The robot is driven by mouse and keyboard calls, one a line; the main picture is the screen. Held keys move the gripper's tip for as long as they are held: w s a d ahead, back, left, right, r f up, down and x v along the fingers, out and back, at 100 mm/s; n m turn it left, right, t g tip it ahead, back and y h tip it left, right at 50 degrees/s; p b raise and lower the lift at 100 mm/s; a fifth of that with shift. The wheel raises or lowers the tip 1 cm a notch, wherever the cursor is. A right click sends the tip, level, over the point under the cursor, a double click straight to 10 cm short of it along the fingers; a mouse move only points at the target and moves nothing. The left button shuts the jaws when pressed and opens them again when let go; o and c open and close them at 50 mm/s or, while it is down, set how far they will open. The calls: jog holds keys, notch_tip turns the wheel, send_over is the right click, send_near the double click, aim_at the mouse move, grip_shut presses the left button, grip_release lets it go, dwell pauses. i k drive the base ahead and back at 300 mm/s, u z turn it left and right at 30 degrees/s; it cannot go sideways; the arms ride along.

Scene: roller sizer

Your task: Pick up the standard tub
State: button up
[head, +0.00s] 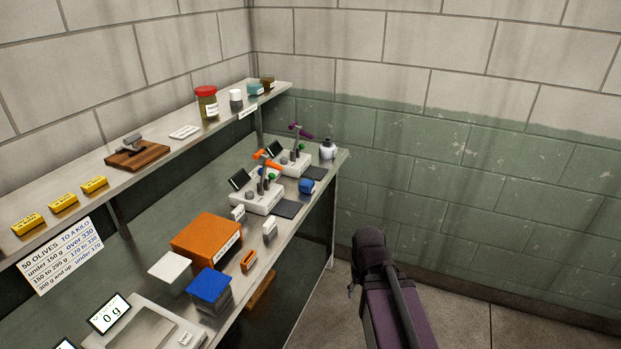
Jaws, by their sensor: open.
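No label that I can read marks one thing as the standard tub, so I cannot tell which it is. On the upper shelf stand a red-lidded jar (206,103), a white-topped small container (236,97), a teal tub (254,88) and a dark brown tub (267,82). Two small pale labelled containers stand on the bench, one in front (270,228) and one behind it to the left (238,213). My purple and black arm shows at the lower right, off the bench's right side and apart from these things. My gripper's fingers are not visible.
The bench (148,245) holds an orange box (207,239), a blue-topped stack (209,288), a scale (142,328) and two white devices (257,200) (293,163). A wooden board (137,154) and yellow boxes (63,203) line the upper shelf (198,130). Floor (520,325) right of the bench is clear.

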aim_at(307, 185)
jog(key=z, duration=0.1)
jog(key=i, duration=0.9)
jog(key=z, duration=0.15)
